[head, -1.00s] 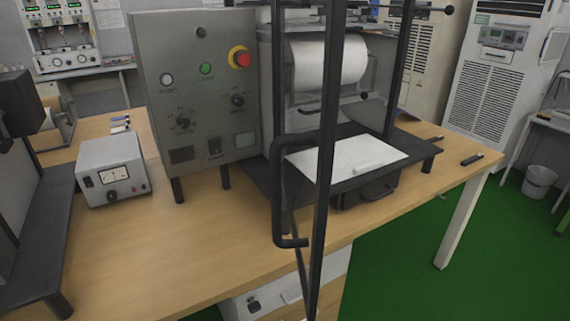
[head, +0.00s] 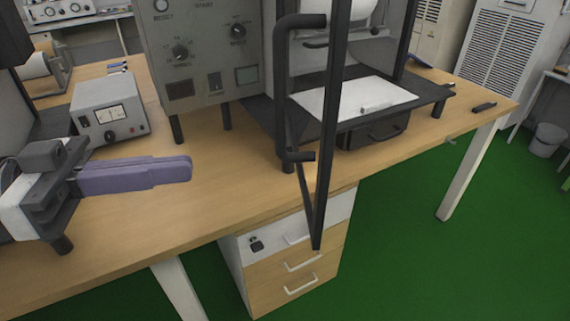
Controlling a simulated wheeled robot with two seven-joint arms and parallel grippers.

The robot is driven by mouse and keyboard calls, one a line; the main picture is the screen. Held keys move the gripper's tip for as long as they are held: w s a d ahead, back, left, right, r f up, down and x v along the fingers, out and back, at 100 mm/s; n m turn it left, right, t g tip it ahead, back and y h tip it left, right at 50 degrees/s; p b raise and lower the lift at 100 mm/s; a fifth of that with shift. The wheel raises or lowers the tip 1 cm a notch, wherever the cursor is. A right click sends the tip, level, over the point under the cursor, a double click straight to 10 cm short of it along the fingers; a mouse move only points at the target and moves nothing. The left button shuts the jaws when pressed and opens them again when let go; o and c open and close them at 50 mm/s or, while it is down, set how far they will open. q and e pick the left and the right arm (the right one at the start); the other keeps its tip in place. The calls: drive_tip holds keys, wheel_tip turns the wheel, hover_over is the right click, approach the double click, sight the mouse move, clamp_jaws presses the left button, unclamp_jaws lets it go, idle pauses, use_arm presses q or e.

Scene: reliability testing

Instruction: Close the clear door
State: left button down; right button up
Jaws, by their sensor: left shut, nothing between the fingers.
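The clear door (head: 327,130) has a dark frame and stands open, swung out from the machine toward me and seen nearly edge-on. Its clear pane is hard to make out. The door's dark bar handle (head: 281,92) is on the left side of the frame. My left gripper (head: 188,168) has purple fingers that are shut and empty. It is over the table at the left, apart from the handle and to its left. My right gripper is not in view.
The machine's control panel (head: 205,60) stands behind the table's free front area. A small meter box (head: 108,110) is behind my left gripper. A white sheet (head: 352,97) lies on the machine's dark tray (head: 428,92). A drawer cabinet (head: 290,272) is below the table (head: 215,205).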

use_arm(q)
drive_tip(key=s+r+m+g, duration=0.2)
drive_tip(key=s+r, duration=0.1)
drive_tip(key=p, duration=0.4)
approach(321, 154)
drive_tip(key=shift+h, duration=0.4)
drive_tip(key=d, duration=0.5)
drive_tip(key=shift+w+d+f, duration=0.25)
drive_tip(key=shift+w+d, duration=0.05)
drive_tip(key=shift+w, duration=0.05)
drive_tip(key=shift+d+f, duration=0.1)
drive_tip(key=shift+d, duration=0.3)
drive_tip(key=shift+w, duration=0.1)
